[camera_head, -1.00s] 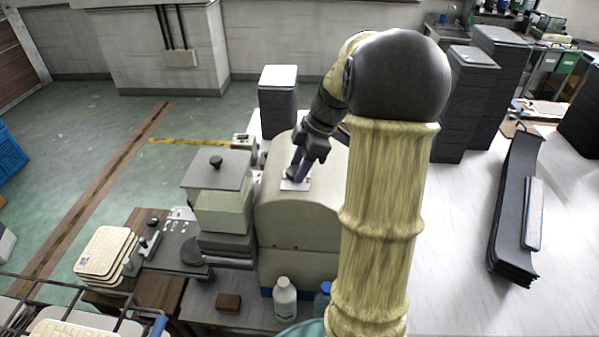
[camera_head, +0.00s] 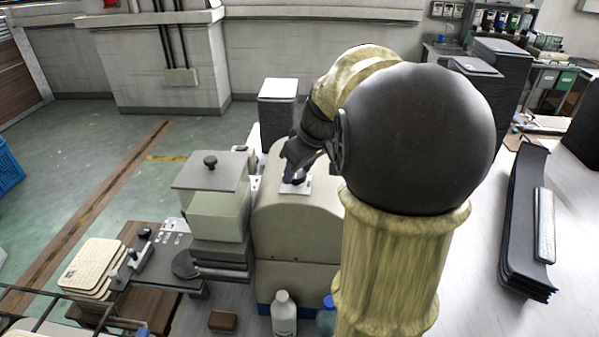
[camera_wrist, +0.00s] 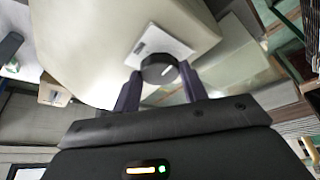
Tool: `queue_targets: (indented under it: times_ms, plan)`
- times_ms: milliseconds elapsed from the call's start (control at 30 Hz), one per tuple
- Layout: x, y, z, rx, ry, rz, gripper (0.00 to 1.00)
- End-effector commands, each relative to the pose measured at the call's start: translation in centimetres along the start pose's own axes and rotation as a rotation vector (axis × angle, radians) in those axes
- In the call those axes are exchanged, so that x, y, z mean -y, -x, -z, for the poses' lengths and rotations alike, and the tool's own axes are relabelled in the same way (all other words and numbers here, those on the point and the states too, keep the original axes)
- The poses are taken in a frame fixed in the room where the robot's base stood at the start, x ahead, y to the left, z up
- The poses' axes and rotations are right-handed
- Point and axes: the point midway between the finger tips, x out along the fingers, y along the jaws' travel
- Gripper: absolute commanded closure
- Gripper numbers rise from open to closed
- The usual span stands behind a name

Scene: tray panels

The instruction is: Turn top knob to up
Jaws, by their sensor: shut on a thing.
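The top knob is a dark round knob (camera_wrist: 159,70) with a short white mark, seen in the wrist view. It sits on a small white plate (camera_wrist: 170,45) on top of a rounded cream machine (camera_head: 300,222). My gripper (camera_wrist: 160,70) has one dark finger on each side of the knob and is shut on it. In the head view my gripper (camera_head: 298,172) is over the plate, and my arm partly covers it. The knob is small and mostly hidden there. The white mark points toward the lower right of the wrist view.
A lidded pale box (camera_head: 215,213) with a black lid knob (camera_head: 210,161) stands left of the machine. A white bottle (camera_head: 284,314) is in front. A dark stack (camera_head: 278,112) stands behind. My arm hides the machine's right side.

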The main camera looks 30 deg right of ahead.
Motion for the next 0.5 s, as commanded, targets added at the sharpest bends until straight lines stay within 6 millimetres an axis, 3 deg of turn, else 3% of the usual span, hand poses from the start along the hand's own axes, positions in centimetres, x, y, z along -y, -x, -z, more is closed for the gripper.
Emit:
queue_targets:
  times_ms: [500]
  plan:
    - [0.56,-0.02,0.12,0.003,-0.401,-0.167,0.80]
